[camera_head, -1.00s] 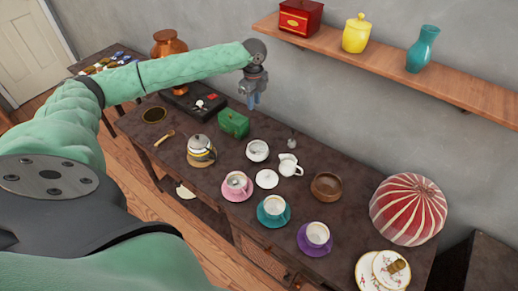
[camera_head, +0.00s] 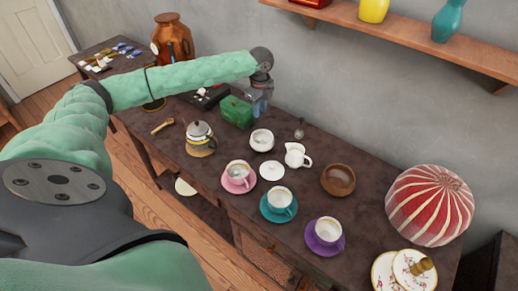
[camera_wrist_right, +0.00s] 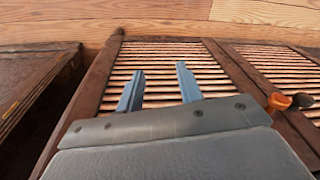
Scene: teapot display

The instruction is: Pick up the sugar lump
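A small white bowl (camera_head: 262,140) stands on the dark table, with a white round lid or dish (camera_head: 272,171) lying in front of it. Something pale shows inside the bowl, but I cannot make out a single sugar lump. My left gripper (camera_head: 260,108) hangs pointing down behind the bowl, just right of the green box (camera_head: 237,111), apart from the bowl. Its fingers are too small to tell open from shut. My right gripper (camera_wrist_right: 160,86) is open and empty in the right wrist view, in front of a slatted wooden panel.
A white jug (camera_head: 297,155), a teapot (camera_head: 200,138), pink (camera_head: 238,177), teal (camera_head: 277,204) and purple (camera_head: 324,235) cups on saucers and a brown bowl (camera_head: 338,180) crowd the table. A small stand (camera_head: 299,130) is behind. A wall shelf (camera_head: 420,40) runs above.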

